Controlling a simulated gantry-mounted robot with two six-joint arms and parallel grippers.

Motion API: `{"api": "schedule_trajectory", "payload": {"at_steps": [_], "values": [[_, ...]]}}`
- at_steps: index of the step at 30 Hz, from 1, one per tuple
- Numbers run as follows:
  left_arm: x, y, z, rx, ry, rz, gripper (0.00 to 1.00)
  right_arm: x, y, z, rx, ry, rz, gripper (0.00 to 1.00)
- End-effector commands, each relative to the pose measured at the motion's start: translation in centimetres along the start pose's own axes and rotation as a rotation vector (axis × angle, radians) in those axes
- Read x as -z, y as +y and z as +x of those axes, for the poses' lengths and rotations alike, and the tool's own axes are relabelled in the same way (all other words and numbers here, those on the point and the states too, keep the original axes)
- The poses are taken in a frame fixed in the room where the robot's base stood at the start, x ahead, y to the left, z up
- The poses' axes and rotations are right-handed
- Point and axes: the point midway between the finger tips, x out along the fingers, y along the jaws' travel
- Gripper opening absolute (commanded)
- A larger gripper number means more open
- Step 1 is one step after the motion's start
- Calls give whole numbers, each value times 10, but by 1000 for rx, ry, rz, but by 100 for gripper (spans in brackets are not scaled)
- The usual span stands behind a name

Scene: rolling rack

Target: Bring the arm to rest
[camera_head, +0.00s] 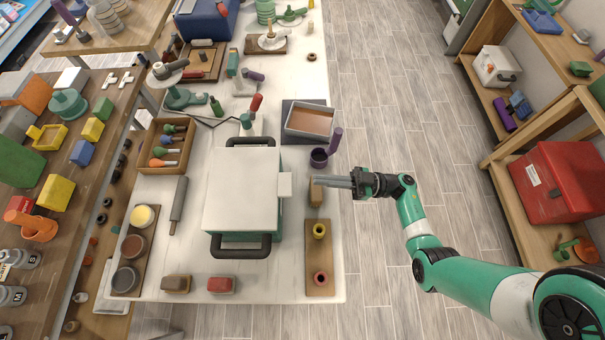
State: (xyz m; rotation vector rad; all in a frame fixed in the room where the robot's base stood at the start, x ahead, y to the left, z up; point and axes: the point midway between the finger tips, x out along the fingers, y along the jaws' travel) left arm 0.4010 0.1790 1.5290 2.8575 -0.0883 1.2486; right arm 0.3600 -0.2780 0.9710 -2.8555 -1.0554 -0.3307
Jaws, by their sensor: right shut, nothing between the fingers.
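My right arm comes in from the lower right, green and white. Its right gripper (328,182) is shut and empty, pointing left over the right edge of the white table (300,260). The fingertips show right beside a small tan wooden block (315,196); I cannot tell whether they touch it. My left gripper does not show in this view.
A white case (242,190) with dark handles stands left of the gripper. A purple cup (319,158), a tray (310,121) and a wooden board (320,275) with two rings are close by. A shelf with a red box (565,182) stands right. The floor between is clear.

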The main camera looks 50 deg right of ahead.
Motion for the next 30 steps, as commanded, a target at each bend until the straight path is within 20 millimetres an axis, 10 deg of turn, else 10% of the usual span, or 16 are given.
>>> {"api": "schedule_trajectory", "payload": {"at_steps": [20,25,30], "values": [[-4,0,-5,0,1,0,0,-4,-2,-27,10,0,3,0],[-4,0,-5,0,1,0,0,10,-15,28,199,1,-47,0],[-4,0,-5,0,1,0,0,108,-31,127,415,171,-315,0]]}}
